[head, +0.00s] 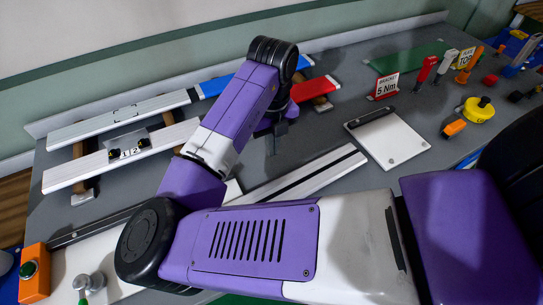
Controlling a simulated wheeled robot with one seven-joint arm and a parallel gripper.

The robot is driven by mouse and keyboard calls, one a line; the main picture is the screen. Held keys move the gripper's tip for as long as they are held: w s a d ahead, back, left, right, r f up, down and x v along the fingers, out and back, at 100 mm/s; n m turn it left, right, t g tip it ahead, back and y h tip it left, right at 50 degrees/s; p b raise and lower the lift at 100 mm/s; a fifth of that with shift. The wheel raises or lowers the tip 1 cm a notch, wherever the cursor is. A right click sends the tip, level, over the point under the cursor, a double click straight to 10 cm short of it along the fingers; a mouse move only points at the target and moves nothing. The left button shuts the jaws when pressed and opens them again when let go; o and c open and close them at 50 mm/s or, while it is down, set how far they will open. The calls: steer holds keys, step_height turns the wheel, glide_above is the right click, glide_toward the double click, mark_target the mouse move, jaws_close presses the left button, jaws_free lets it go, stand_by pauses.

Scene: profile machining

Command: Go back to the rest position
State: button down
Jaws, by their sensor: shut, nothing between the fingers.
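My purple and white arm reaches from the lower right across the picture, folds at a black joint at the lower left, and rises to the middle. My gripper (277,143) hangs below the black wrist, pointing down over the grey bench (345,115). Its dark fingers show small and are shut, with nothing seen between them. It is apart from the red block (315,88) behind it to the right. An aluminium profile (312,175) lies on the bench in front of it, partly hidden by my arm.
Two long profiles (75,172) rest on wooden supports at the left. An orange button box (35,272) is at the lower left.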

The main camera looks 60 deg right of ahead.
steer(key=shift+r, duration=2.5)
